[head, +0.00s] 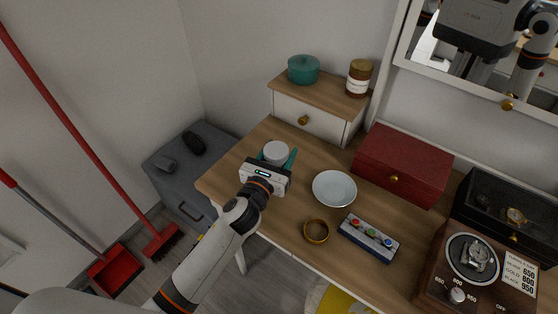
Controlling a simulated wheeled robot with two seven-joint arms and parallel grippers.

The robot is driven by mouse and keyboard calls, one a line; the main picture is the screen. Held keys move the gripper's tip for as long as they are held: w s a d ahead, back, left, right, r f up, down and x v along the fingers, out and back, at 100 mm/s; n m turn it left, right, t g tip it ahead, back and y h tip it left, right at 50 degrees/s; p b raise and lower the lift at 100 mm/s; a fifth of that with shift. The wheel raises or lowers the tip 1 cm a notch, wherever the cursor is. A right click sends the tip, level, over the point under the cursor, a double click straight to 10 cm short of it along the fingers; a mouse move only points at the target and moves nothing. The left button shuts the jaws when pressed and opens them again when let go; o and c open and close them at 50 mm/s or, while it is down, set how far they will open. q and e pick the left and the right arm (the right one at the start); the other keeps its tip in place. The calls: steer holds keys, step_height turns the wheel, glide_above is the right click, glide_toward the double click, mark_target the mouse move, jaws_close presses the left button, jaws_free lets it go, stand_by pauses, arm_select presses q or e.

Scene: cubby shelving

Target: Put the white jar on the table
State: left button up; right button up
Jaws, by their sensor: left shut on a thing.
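The white jar (276,151) is between the teal fingers of my left gripper (277,157), which is shut on it. My left arm reaches in from the bottom left, and the gripper body hides the lower part of the jar. The jar is over the left part of the wooden table (277,207), in front of the small drawer unit. I cannot tell whether its base touches the tabletop. My right gripper does not show directly.
A white bowl (334,187), gold ring (316,231) and button box (368,238) lie right of the gripper. A red box (402,163) stands behind. The small drawer unit (308,115) carries a teal pot (303,69) and brown jar (359,78). A mirror (480,70) hangs back right.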

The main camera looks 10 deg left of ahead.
arm_select(q)
steer(key=shift+f, duration=0.95)
steer(key=o, duration=1.2)
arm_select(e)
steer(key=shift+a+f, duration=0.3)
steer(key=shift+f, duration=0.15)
